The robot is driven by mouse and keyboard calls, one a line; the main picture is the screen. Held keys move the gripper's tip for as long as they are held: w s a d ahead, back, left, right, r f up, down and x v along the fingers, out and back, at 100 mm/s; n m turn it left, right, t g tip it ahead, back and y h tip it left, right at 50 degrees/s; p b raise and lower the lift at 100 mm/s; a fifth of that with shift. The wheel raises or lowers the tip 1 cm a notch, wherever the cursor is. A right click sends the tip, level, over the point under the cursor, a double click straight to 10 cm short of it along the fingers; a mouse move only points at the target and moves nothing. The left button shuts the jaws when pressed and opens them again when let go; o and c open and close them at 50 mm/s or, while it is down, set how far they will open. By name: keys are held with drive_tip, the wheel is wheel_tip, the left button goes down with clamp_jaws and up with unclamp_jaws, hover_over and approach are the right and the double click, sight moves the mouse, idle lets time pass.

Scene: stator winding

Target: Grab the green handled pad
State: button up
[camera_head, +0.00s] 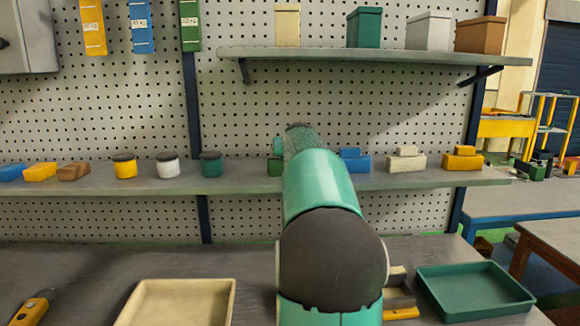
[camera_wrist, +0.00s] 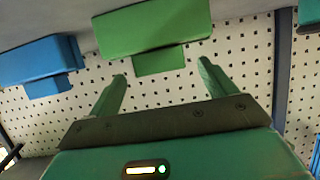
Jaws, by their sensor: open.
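The green handled pad (camera_wrist: 152,27) shows large at the top middle of the wrist view. Its wide block is above and its smaller handle block hangs below in that tilted picture. In the head view, only a left part of the green pad (camera_head: 275,168) shows on the lower shelf; my arm hides the rest. My gripper (camera_wrist: 162,70) is open and empty, its two green fingers pointing toward the pad. The handle block lies just beyond the fingertips, between them from side to side, and appears apart from them. The head view hides the fingers behind my arm.
A blue handled pad (camera_head: 355,160) stands right of the green one and shows in the wrist view (camera_wrist: 42,62). Cream (camera_head: 406,160) and yellow (camera_head: 463,159) pads stand farther right. Jars (camera_head: 211,165) stand left on the shelf (camera_head: 240,185). An upper shelf (camera_head: 375,57) holds boxes.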

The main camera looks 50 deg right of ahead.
drive_tip(key=shift+x, duration=1.05)
drive_tip(key=shift+r, duration=0.1)
drive_tip(key=c, duration=1.4)
drive_tip(key=shift+o, duration=0.2)
